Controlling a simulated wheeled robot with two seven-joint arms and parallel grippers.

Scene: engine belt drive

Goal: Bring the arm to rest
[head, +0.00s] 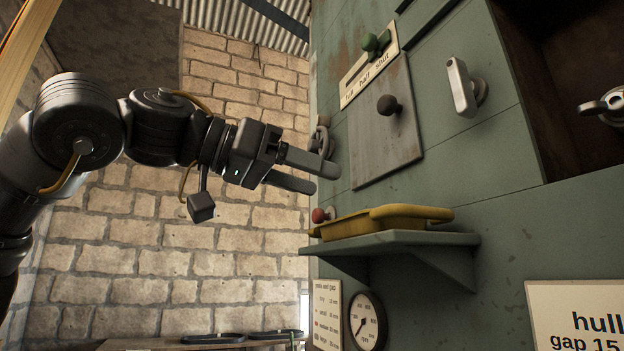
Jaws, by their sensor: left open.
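My left gripper (316,178) comes in from the left with its two fingers apart and nothing between them. Its fingertips are in front of the left part of a green panelled machine face (480,170), near a grey metal ring fitting (321,141). I cannot tell if the fingers touch anything. My left arm is raised and stretched out to the right. My right gripper is not in view.
A shelf (460,240) holding a yellow tray (410,213) juts out below the fingertips. Beside it are a red knob (319,215) and a gauge (365,322).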

